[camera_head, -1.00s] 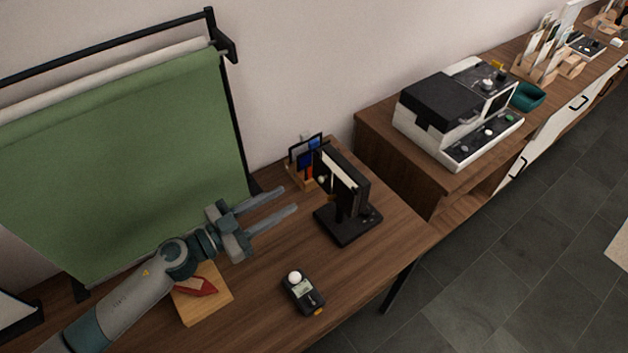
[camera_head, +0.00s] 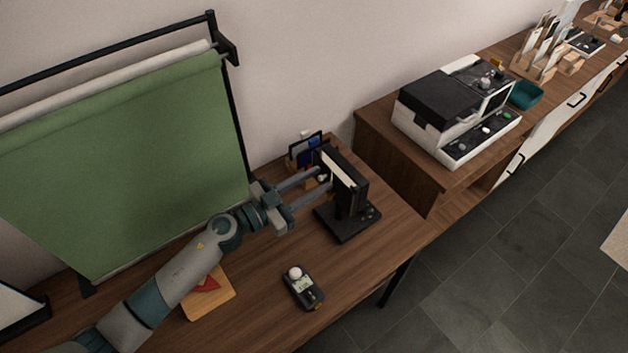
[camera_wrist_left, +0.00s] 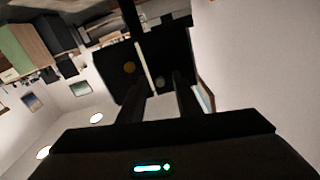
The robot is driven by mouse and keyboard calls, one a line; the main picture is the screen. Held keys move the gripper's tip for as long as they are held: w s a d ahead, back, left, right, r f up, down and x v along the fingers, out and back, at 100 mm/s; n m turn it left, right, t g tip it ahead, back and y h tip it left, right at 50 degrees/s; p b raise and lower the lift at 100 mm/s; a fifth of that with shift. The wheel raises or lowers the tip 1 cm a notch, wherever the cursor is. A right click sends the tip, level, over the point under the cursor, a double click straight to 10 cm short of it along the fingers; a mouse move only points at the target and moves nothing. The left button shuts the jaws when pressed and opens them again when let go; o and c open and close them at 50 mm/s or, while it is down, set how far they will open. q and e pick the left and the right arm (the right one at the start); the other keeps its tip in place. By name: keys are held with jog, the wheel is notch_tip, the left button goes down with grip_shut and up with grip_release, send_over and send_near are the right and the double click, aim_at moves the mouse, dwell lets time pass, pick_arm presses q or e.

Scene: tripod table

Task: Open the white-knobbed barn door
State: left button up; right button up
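A black lamp (camera_head: 350,192) with a pale lit strip between its dark door panels stands on a black base (camera_head: 347,224) on the table. In the left wrist view its black doors (camera_wrist_left: 168,55) fill the upper middle, with a bright slit between them. A gold knob (camera_wrist_left: 129,67) is on one door and a pale grey-white knob (camera_wrist_left: 160,83) is on the other. My left gripper (camera_head: 325,180) is open, its fingers apart and reaching to the lamp's left side. In the wrist view the pale knob shows between the fingertips (camera_wrist_left: 157,88); contact cannot be told. My right gripper is out of view.
A small rack with blue items (camera_head: 305,150) stands just behind the fingers. A light meter (camera_head: 302,287) and a wooden block with a red item (camera_head: 222,305) lie on the table (camera_head: 265,325). A green backdrop (camera_head: 120,165) stands at left.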

pick_arm(q)
jog(key=shift+c, duration=0.3)
grip_shut()
